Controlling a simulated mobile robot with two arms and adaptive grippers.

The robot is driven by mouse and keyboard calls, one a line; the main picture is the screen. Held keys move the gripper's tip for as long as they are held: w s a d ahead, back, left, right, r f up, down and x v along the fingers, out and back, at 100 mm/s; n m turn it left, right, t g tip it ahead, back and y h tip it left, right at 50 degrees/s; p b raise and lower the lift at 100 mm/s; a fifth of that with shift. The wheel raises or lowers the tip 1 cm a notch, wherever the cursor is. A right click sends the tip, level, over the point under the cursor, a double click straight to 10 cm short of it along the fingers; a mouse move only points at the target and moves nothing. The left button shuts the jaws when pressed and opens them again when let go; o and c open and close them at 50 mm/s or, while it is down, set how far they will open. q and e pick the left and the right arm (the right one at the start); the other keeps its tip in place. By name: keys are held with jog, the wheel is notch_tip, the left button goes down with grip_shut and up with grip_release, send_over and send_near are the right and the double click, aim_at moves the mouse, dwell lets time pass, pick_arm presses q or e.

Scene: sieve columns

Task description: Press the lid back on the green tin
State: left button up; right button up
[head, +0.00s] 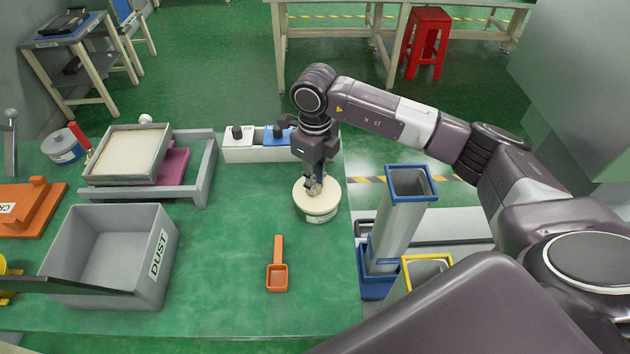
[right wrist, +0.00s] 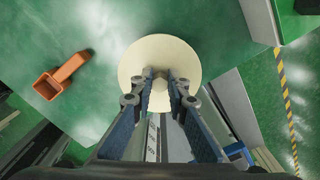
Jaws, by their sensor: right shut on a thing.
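The green tin (head: 321,217) stands on the green bench, left of the bench's right edge. A round cream lid (head: 331,193) is over its top; it looks level, but I cannot tell whether it is fully seated. My right gripper (head: 314,187) comes down from above and is shut on the small knob at the lid's middle. In the right wrist view both fingertips (right wrist: 158,78) meet at the knob, with the cream lid (right wrist: 160,48) spread out below and hiding the tin. My left gripper does not show.
An orange scoop (head: 278,272) lies front left of the tin. A grey DUST bin (head: 162,252) stands further left. A white block with knobs (head: 240,152) is behind. Blue-rimmed (head: 398,215) and yellow-rimmed (head: 428,262) columns stand right. The bench around the tin is clear.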

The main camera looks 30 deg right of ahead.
jog(key=shift+f+b, duration=0.4)
jog(key=shift+b, duration=0.05)
dwell(0.9)
jog(key=o, duration=0.9)
jog(key=o, duration=0.5)
jog(key=shift+r+p, duration=2.1)
jog(key=shift+r, duration=1.45)
